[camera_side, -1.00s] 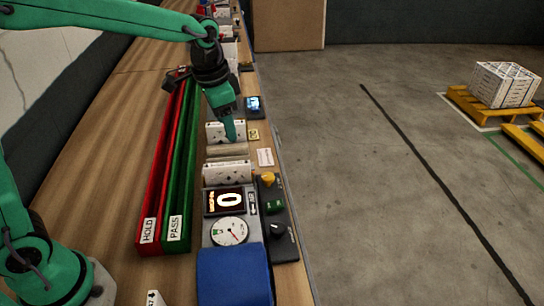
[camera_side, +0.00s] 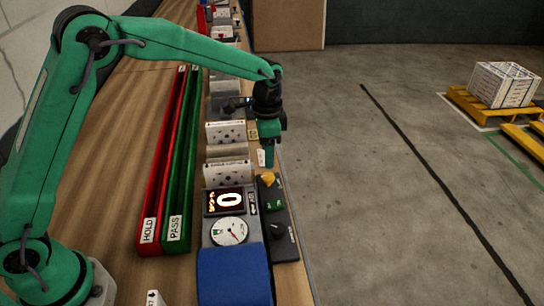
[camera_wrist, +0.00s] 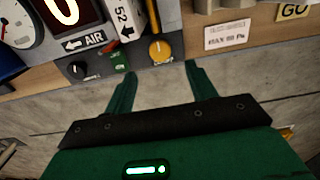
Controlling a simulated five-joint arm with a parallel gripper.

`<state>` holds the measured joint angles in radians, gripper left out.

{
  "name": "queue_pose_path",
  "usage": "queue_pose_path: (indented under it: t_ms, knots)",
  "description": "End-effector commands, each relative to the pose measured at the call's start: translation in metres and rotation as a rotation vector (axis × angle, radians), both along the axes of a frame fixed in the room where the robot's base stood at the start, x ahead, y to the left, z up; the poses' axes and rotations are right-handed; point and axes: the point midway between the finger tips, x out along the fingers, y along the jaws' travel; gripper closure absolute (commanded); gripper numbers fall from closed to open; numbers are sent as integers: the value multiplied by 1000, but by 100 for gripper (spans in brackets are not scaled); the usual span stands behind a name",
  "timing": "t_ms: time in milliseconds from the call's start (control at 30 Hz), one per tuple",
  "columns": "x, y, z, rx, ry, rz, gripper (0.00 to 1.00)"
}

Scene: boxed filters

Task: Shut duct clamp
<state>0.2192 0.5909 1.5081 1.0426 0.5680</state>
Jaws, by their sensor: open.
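My gripper (camera_side: 267,158) points down over the right edge of the bench, just behind the yellow knob (camera_side: 269,179). In the wrist view my gripper (camera_wrist: 160,72) is open and empty, its two green fingers apart. The yellow knob (camera_wrist: 159,49) shows just beyond and between the fingertips, with no contact that I can make out. It sits on a dark control strip (camera_side: 291,247) with a green knob (camera_side: 275,207) and a black knob (camera_side: 277,229). No part is legibly marked as the duct clamp. White panels (camera_side: 227,172) stand left of my gripper.
A display reading 0 (camera_side: 229,200), a round gauge (camera_side: 229,231) and a blue block (camera_side: 234,277) line the bench. Red HOLD (camera_side: 149,229) and green PASS (camera_side: 175,226) channels run at left. A limit card (camera_wrist: 227,35) lies near my fingers. Open floor is to the right.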

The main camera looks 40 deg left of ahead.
Motion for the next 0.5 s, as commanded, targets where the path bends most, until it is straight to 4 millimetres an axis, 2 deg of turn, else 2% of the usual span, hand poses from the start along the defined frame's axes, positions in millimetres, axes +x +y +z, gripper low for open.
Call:
queue_pose_path:
  t_ms: [267, 500]
  knots:
    - [-1, 0, -17, 1, 2, 1, 44]
    - [-1, 0, -46, 1, 2, 2, 44]
